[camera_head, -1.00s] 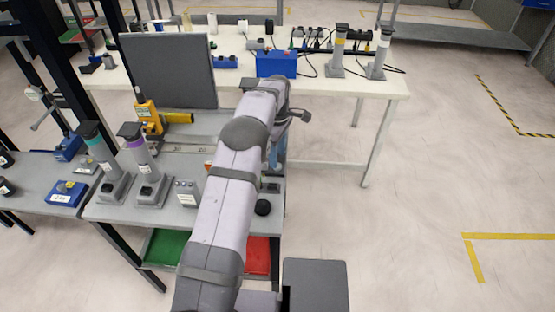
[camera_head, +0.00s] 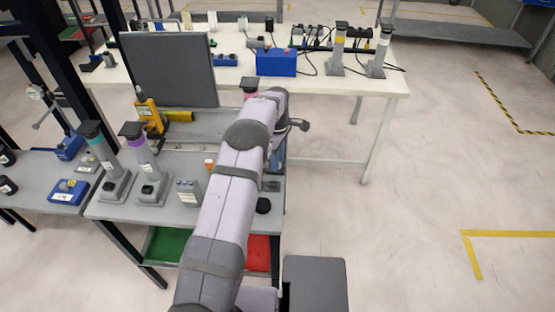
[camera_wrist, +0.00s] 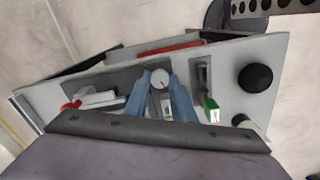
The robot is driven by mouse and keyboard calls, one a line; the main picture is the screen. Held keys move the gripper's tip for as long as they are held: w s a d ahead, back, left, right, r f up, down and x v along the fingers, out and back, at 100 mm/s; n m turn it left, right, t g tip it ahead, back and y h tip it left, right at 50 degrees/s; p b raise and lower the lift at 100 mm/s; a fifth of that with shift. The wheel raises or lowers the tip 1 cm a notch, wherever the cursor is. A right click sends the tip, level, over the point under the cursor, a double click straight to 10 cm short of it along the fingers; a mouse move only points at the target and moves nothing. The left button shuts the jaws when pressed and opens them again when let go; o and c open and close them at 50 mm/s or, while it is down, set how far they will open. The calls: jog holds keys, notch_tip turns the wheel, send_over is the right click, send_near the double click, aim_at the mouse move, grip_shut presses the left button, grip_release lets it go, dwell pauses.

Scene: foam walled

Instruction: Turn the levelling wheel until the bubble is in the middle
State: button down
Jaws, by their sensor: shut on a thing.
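In the wrist view, my gripper (camera_wrist: 161,84) has its two blue fingers closed on the sides of a small white round wheel (camera_wrist: 160,77) with a red mark on its face. I take this to be the levelling wheel. It sits in a dark recess of a grey bench. A small pale part (camera_wrist: 167,106) shows between the fingers, but I cannot tell what it is. A small block with a bright green part (camera_wrist: 211,108) lies right of the fingers. I cannot make out a bubble. In the head view, my arm hides the wheel and the fingertips.
A black round knob (camera_wrist: 255,78) stands right of the gripper, and a white part with a red end (camera_wrist: 72,105) lies left. In the head view, a dark upright panel (camera_head: 168,70) and a yellow device (camera_head: 150,115) stand left of my arm. Floor at right is clear.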

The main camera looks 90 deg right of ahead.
jog(key=c, duration=2.5)
grip_release()
jog(key=shift+m+b, duration=0.55)
jog(key=shift+m, duration=0.95)
jog(key=shift+c, duration=0.2)
jog(key=o, duration=1.1)
jog(key=shift+c, duration=0.2)
jog(key=shift+r, duration=0.15)
jog(key=shift+r+b, duration=1)
jog(key=shift+r, duration=2.55)
